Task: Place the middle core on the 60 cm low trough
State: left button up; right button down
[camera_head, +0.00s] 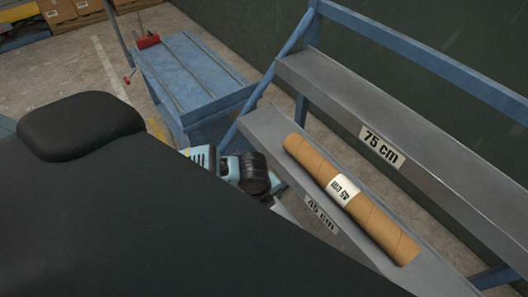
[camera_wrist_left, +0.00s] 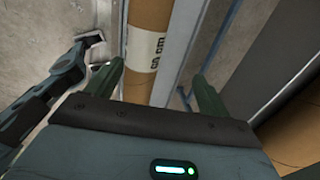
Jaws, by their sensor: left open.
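A brown cardboard core (camera_head: 378,223) with a white label band lies lengthwise on a grey trough (camera_head: 262,128) whose plate reads 45 cm. The core's own label is upside down in the head view. In the left wrist view the core (camera_wrist_left: 146,88) runs between the fingers of my left gripper (camera_wrist_left: 158,75), and its label seems to read 60 cm. The gripper is open, one finger to each side of the core; I cannot tell whether either touches it. No trough marked 60 cm shows. A dark jointed part, possibly my right gripper (camera_wrist_left: 88,45), shows at the left.
A higher trough marked 75 cm (camera_head: 340,92) runs behind on the blue rack frame (camera_head: 420,55). A blue cart (camera_head: 190,72) stands just beyond the rack's far end. Cardboard boxes (camera_head: 60,10) are at the far back left. My dark body hides much of the foreground.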

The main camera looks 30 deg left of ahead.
pick_arm(q)
jog(key=shift+s+r, duration=0.2)
jog(key=shift+r, duration=0.85)
jog(key=s+d+f+n+h, duration=0.1)
jog(key=d, duration=0.1)
jog(key=s+d+f+n+t+h, duration=0.1)
jog(key=d, duration=0.2)
jog(key=s+d+f+n+h, duration=0.1)
jog(key=d+n, duration=0.1)
jog(key=shift+d+f, duration=0.15)
jog(key=shift+f, duration=0.05)
jog(key=n, duration=0.1)
jog(key=s+d+f+n+t, duration=0.1)
jog(key=s+d+n+t+h, duration=0.1)
jog(key=n, duration=0.1)
jog(key=shift+s+d+f, duration=0.1)
jog(key=shift+d+f, duration=0.05)
jog(key=shift+d, duration=0.1)
jog(key=s+a+f+n+t+y, duration=0.2)
jog(key=s+a+n, duration=0.5)
jog(key=s+n, duration=0.5)
jog(key=shift+s+a+f+t+y, duration=0.25)
jog(key=shift+f+t, duration=0.35)
jog(key=shift+t, duration=0.5)
jog(key=shift+d, duration=0.15)
jog(key=shift+c, duration=0.2)
